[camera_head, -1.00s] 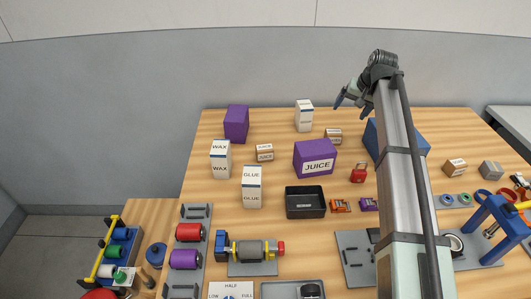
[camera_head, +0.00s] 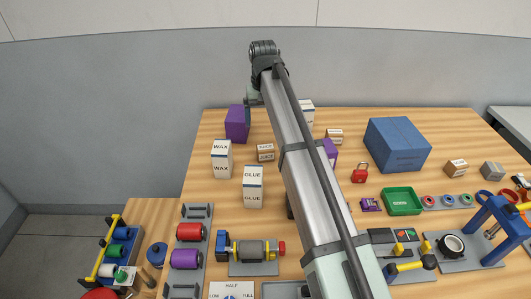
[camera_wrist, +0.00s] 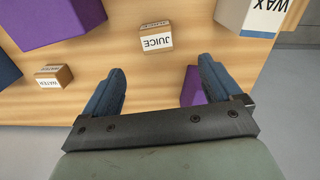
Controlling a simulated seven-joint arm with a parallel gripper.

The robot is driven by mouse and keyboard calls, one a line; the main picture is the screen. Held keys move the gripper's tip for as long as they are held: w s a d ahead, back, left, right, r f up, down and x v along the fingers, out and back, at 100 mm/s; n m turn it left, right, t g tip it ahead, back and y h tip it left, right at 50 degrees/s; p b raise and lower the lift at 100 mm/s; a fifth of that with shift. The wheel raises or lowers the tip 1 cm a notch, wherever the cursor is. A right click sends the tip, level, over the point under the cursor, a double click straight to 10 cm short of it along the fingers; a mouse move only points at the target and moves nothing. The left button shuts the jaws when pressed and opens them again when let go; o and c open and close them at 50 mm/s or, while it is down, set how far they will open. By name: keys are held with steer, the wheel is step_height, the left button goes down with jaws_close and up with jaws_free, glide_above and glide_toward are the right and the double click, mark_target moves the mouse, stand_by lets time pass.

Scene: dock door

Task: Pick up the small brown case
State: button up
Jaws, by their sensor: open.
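Several small brown cases with white labels are on the wooden table. In the head view one brown case (camera_head: 265,153) sits between the white cartons and my arm, a second brown case (camera_head: 334,136) is at the back and a third (camera_head: 456,168) is at the right. The wrist view shows a brown case labelled JUICE (camera_wrist: 156,38) ahead of the fingers, and one labelled WATER (camera_wrist: 54,78) to the left. My gripper (camera_wrist: 161,68) is open, its two blue fingers apart with nothing held. In the head view it is mostly hidden behind my arm.
A tall purple box (camera_head: 236,124) stands beside the gripper and shows under the right finger in the wrist view (camera_wrist: 190,85). WAX (camera_head: 221,159) and GLUE (camera_head: 252,187) cartons stand in front. A blue box (camera_head: 397,146), red padlock (camera_head: 360,173) and green tray (camera_head: 402,201) are right.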

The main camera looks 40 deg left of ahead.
mark_target(265, 147)
step_height(265, 147, down, 8)
steer(key=shift+w+d+f, duration=0.1)
steer(key=shift+w+f, duration=0.05)
steer(key=shift+f, duration=1.2)
steer(key=shift+w+d+f, duration=0.1)
steer(key=shift+w+f, duration=0.05)
steer(key=shift+f, duration=1.15)
steer(key=shift+c, duration=0.2)
steer(key=c, duration=1)
steer(key=shift+c, duration=0.2)
steer(key=shift+r, duration=0.15)
